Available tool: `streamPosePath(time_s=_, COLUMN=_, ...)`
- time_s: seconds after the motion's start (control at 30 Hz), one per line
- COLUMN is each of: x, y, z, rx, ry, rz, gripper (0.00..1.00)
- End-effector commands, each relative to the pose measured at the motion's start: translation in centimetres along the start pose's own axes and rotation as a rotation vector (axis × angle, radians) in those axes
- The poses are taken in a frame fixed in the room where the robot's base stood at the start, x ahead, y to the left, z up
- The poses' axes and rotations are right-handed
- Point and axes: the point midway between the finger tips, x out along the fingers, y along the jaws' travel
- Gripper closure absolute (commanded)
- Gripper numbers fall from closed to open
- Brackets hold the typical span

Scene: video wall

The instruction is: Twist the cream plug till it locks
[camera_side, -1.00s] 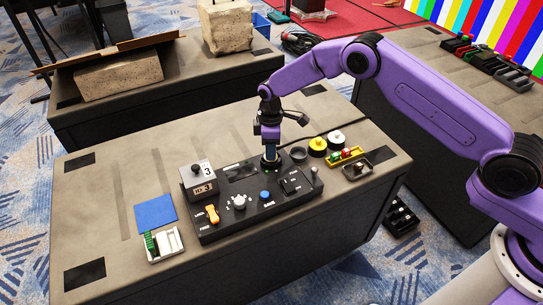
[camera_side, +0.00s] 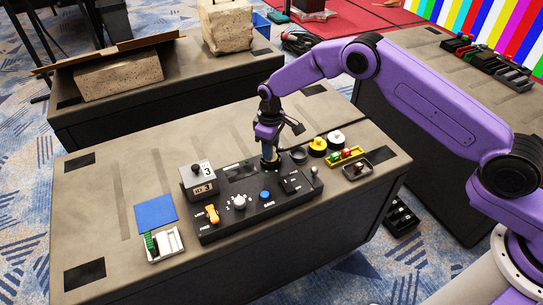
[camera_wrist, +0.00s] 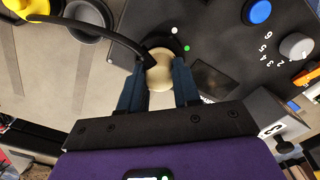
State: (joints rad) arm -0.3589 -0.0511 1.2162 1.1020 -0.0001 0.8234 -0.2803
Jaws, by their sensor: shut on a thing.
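The cream plug (camera_wrist: 159,72) is a round pale disc between the two blue fingers of my gripper (camera_wrist: 158,86) in the wrist view. The fingers are shut on it from both sides. In the side view my gripper (camera_side: 269,160) points down onto the back of the black control panel (camera_side: 222,222), and the plug is hidden by the fingers there. A dark curved cable or handle passes close to the plug's edge in the wrist view. A green light (camera_wrist: 187,48) and a white mark show on the panel beside the plug. I cannot tell whether the plug is locked.
A yellow round plug (camera_side: 317,145) and a white one (camera_side: 336,138) stand right of the panel, near an empty dark cup (camera_side: 299,154). The panel bears a blue button (camera_side: 265,195), a white knob (camera_side: 239,202) and an orange switch (camera_side: 212,214). A blue mat (camera_side: 155,212) lies left.

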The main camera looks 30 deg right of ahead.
Motion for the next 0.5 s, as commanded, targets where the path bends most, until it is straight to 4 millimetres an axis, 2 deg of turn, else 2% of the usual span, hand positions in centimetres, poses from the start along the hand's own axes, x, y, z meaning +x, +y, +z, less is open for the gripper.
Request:
streamPosePath(time_s=0.33, x=-0.01, y=0.02, z=0.00, rx=0.015, ry=0.000, rz=0.000, gripper=0.95)
streamPosePath(time_s=0.5, x=-0.01, y=0.03, z=0.00, rx=0.152, ry=0.000, rz=0.000, gripper=0.95)
